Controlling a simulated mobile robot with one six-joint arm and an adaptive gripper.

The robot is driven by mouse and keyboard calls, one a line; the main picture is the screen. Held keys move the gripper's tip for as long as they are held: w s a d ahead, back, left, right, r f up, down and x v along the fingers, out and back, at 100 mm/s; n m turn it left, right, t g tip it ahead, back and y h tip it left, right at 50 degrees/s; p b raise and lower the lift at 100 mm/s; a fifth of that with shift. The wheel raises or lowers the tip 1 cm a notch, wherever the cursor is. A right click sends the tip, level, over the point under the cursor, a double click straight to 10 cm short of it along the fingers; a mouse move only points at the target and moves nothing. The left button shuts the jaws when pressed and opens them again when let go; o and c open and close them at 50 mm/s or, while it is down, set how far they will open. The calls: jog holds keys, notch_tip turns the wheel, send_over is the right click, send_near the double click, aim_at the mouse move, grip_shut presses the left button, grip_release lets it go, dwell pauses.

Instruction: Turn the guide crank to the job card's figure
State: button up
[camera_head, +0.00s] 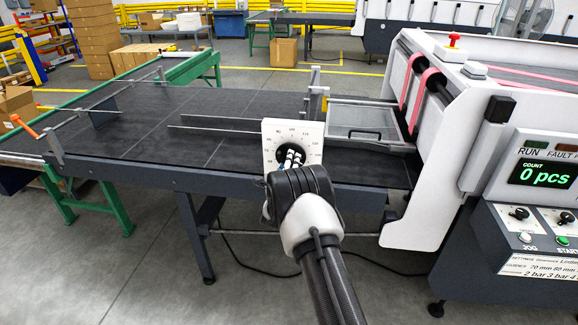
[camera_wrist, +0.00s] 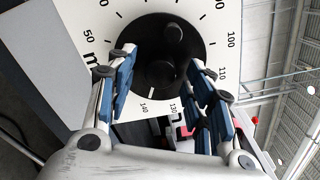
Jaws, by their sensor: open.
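The white dial plate (camera_head: 275,134) with the guide crank stands at the front edge of the dark feed table. In the wrist view, the round black crank (camera_wrist: 148,40) has a small round knob (camera_wrist: 173,33) and a larger central hub (camera_wrist: 160,74). The dial scale shows 50, 100, 110, 130 and 140 around it; other figures are hidden. My gripper (camera_wrist: 165,78) is open, with its blue-padded fingers on either side of the hub; contact cannot be told. A settings card (camera_head: 540,266) on the machine's front panel is only partly readable, with "70 mm 80 mm" and "2 bar 3 bar 4".
The feed table (camera_head: 140,135) carries long metal guides (camera_head: 215,131) and an orange-handled rod (camera_head: 25,127) at left. The machine (camera_head: 435,170) blocks the right side; its display (camera_head: 541,174) reads 0 pcs. Open floor (camera_head: 150,260) lies in front of the table.

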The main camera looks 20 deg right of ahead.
jog(key=shift+c, duration=0.4)
jog(key=c, duration=1)
jog(key=shift+n+b, duration=0.4)
jog(key=shift+b, duration=0.1)
